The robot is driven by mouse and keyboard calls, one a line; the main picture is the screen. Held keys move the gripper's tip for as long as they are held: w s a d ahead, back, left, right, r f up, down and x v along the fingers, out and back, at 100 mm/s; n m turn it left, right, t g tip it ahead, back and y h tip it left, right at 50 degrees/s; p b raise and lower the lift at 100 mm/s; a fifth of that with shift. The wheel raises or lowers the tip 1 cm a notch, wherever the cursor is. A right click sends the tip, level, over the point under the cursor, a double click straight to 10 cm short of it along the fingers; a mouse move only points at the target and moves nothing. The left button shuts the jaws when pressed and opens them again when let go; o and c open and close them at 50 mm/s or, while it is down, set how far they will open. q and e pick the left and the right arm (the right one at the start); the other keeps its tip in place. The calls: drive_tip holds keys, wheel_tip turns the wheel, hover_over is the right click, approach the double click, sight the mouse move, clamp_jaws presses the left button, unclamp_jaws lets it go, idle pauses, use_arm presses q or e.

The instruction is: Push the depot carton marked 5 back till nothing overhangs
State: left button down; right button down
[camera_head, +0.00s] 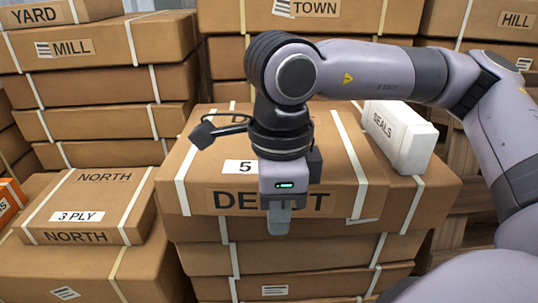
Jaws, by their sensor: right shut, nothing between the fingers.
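The depot carton marked 5 (200,180) lies on top of the middle stack, with white straps, a white "5" label and a large DEPOT print, partly hidden behind my gripper. Its front faces me above the cartons below (260,259); I cannot tell exactly how far it overhangs them. My right gripper (279,222) points down at the carton's front, over the DEPOT print, with its fingers shut and empty. I cannot tell whether it touches the carton. My left gripper is out of view.
A white SEALS box (400,135) stands on the stack's right side. Left are the NORTH carton (90,205) and the MILL stack (100,65). TOWN (350,15) and HILL (480,20) cartons are behind. My right arm crosses the upper right.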

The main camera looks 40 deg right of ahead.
drive_tip(key=shift+w, duration=0.1)
